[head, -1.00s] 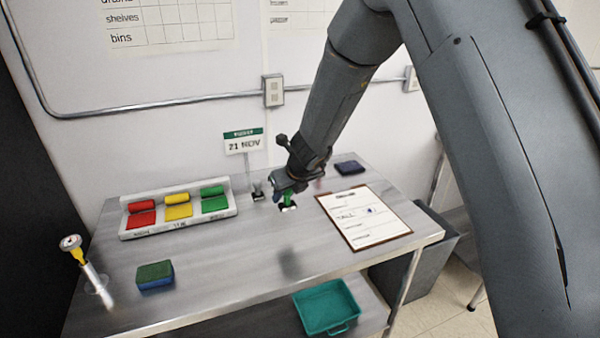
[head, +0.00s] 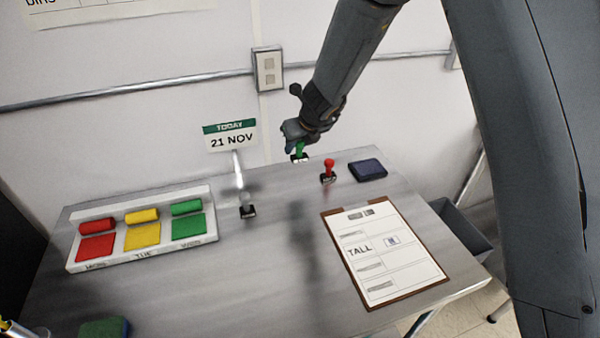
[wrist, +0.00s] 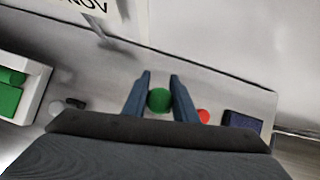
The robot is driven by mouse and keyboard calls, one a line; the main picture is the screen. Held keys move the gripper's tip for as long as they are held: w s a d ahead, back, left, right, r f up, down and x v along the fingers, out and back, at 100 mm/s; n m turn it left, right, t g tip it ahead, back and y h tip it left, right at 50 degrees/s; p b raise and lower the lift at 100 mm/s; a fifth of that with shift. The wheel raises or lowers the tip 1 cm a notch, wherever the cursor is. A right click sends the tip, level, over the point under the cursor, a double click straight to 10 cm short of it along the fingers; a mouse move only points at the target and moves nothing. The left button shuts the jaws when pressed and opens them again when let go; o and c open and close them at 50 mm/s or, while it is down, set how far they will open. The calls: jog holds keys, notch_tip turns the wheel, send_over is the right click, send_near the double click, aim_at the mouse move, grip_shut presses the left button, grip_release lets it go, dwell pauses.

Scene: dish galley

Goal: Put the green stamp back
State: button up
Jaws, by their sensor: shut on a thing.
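The green stamp (head: 300,151) is held in my gripper (head: 299,142), above the back part of the steel table. In the wrist view its round green top (wrist: 159,99) sits between the two fingers of my gripper (wrist: 159,90). A red-handled stamp (head: 328,171) stands upright on the table to the right of the green one; its red top also shows in the wrist view (wrist: 203,116). A grey stamp (head: 247,205) stands on the table to the left, near the date sign. A dark blue ink pad (head: 367,169) lies right of the red stamp.
A clipboard (head: 383,254) with a marked form lies at the front right. A white tray (head: 200,254) with red, yellow and green blocks is at the left. The date sign (head: 231,137) reads 21 NOV. A sponge (head: 104,328) lies front left. The table middle is clear.

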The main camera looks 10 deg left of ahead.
jog(key=shift+f+b, duration=4.5)
jog(key=shift+f, duration=0.35)
jog(key=shift+f, duration=0.15)
jog(key=o, duration=0.8)
jog(key=shift+o, duration=0.2)
jog(key=shift+s, duration=0.1)
